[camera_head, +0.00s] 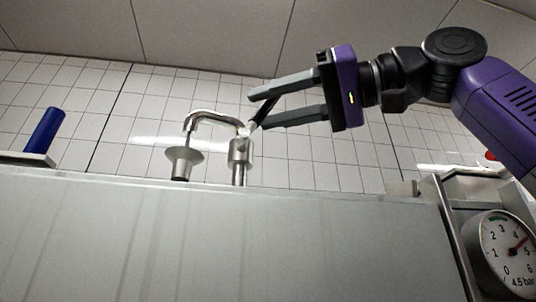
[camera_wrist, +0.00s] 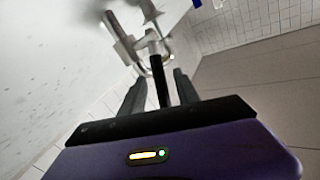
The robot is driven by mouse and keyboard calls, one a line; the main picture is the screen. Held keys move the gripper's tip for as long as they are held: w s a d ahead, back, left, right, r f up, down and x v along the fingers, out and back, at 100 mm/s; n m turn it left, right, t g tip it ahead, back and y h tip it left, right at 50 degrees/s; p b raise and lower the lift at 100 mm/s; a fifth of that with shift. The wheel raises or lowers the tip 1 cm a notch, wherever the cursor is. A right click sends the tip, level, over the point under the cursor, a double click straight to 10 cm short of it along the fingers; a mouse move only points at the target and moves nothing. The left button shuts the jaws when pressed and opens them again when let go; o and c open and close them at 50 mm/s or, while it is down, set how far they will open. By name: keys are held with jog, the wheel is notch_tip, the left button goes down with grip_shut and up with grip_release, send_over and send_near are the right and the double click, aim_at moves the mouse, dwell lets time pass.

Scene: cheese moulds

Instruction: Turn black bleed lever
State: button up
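The black bleed lever (camera_head: 264,108) is a short dark bar slanting up and right from a small metal valve (camera_head: 240,150) with a bent pipe. My gripper (camera_head: 257,111) is open, to the right of the valve, with its two grey fingers on either side of the lever. In the wrist view the lever (camera_wrist: 160,82) stands between the fingers of my gripper (camera_wrist: 158,77), with a gap visible on both sides. The lever's far end points toward the palm. Whether a finger touches it cannot be told from the head view.
The bent steel pipe (camera_head: 213,116) ends over a metal cup-like funnel (camera_head: 183,162) left of the valve. A large pale metal surface (camera_head: 220,240) fills the foreground. A pressure gauge (camera_head: 508,252) is at the lower right and a blue cylinder (camera_head: 45,130) at the left.

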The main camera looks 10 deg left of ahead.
jog(key=shift+w+a, duration=0.1)
jog(key=shift+a, duration=0.4)
jog(key=shift+c, duration=0.2)
grip_shut()
dwell(1.0)
